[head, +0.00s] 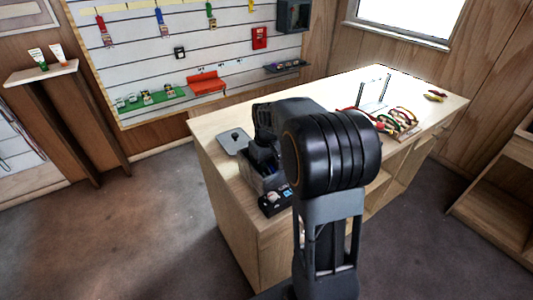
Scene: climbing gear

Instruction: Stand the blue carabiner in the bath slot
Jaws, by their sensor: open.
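A dark bath unit (275,203) with a control knob on its front stands at the near left end of the wooden counter, largely behind my arm. A grey lid with a knob (233,141) lies flat on the counter to its left. My gripper (263,163) is partly visible over the bath, open, with its fingertips hard to make out. I cannot make out the blue carabiner or the bath slot; my arm covers much of that area. I cannot tell whether anything is between the fingers.
On the counter (440,92), several coloured carabiners (403,119) lie near a thin metal frame (374,88). A small yellow and red item (435,95) lies at the far right. A slatted wall panel (180,60) with hanging gear stands behind.

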